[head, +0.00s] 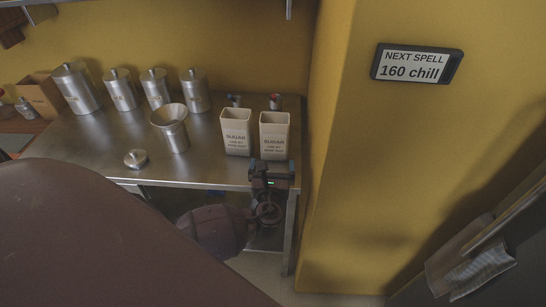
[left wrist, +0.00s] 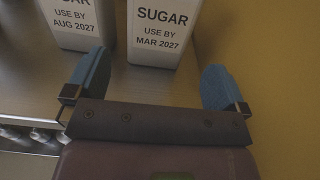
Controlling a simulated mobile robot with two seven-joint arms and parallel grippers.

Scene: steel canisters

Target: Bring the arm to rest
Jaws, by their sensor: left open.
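My left gripper (head: 271,168) is open at the front edge of the steel table, just in front of the right sugar box (head: 274,134). In the left wrist view its blue fingers (left wrist: 155,78) stand wide apart with nothing held between them. The right sugar box, labelled use by MAR 2027, shows beyond the fingers in that view (left wrist: 158,35). The left sugar box (head: 236,132), labelled use by AUG 2027, stands upright beside it. I cannot tell from these views whether the gripper touches the right box. My right gripper is not in view.
Several lidded steel canisters (head: 157,88) stand along the back of the table (head: 110,135). A canister with a wide flared top (head: 175,137) stands in front of them, a loose lid (head: 135,159) nearby. A yellow wall (head: 400,150) with a "160 chill" sign (head: 416,64) bounds the right.

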